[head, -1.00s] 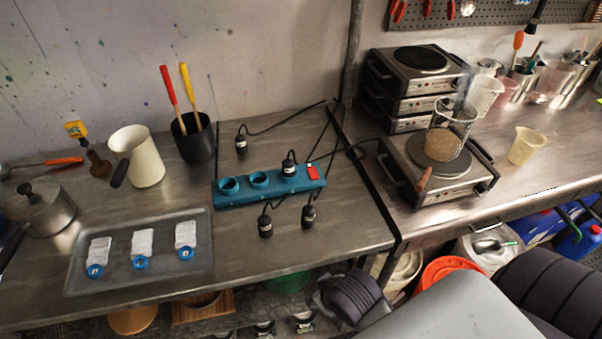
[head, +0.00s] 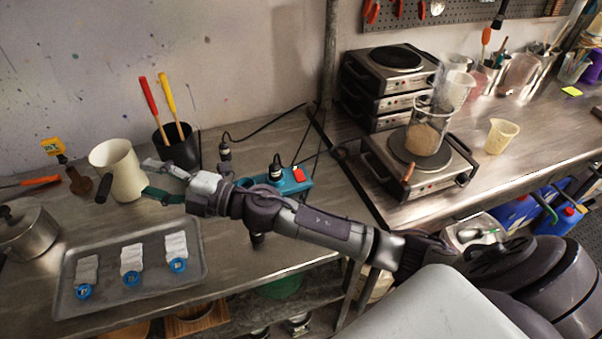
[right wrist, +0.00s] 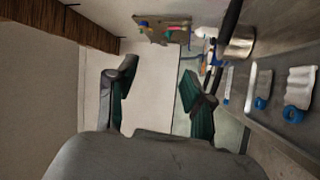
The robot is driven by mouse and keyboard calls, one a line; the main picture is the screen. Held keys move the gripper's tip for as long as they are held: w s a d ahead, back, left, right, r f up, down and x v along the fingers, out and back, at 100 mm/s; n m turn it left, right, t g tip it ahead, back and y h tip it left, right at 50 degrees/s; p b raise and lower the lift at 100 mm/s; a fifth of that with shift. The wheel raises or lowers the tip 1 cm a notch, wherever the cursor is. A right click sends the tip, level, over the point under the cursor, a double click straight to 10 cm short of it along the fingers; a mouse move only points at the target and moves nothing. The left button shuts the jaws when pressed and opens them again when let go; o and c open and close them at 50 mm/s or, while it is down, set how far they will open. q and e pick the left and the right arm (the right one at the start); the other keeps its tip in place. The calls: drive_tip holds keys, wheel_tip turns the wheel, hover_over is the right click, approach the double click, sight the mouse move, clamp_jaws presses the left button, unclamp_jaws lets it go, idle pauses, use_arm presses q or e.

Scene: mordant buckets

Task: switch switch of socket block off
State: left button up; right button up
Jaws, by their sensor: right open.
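The teal socket block (head: 292,184) lies on the left steel table in the head view, largely covered by my right arm. Its red switch (head: 299,174) shows at the block's right end; which way it is tipped I cannot tell. A black plug (head: 277,170) stands in the block beside the switch. My right gripper (head: 151,178) is open and empty, well left of the block, its fingers pointing left by the cream jug (head: 118,170). Its two fingers also show apart in the right wrist view (right wrist: 158,92), where the block is out of sight. My left gripper is not in view.
A black pot (head: 183,150) with red and yellow handles stands close behind my right gripper. A hotplate (head: 450,180) with a beaker is at right.

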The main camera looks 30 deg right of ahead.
drive_tip(key=a+f+n+g+y, duration=0.1)
drive_tip(key=f+n+g, duration=0.1)
drive_tip(key=n+g, duration=0.35)
drive_tip(key=n+g+h, duration=0.4)
drive_tip(key=g+h, duration=0.5)
drive_tip(key=h, duration=0.7)
approach(302, 179)
drive_tip(key=shift+m+t, duration=0.25)
drive_tip(key=f+p, duration=0.1)
drive_tip(key=f, duration=0.2)
drive_tip(key=f+p, duration=0.2)
drive_tip(key=f, duration=0.1)
drive_tip(key=shift+s+f, duration=0.2)
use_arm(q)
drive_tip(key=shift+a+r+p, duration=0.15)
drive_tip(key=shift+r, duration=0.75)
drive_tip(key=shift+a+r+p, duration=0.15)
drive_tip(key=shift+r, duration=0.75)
use_arm(e)
drive_tip(key=shift+f, duration=0.65)
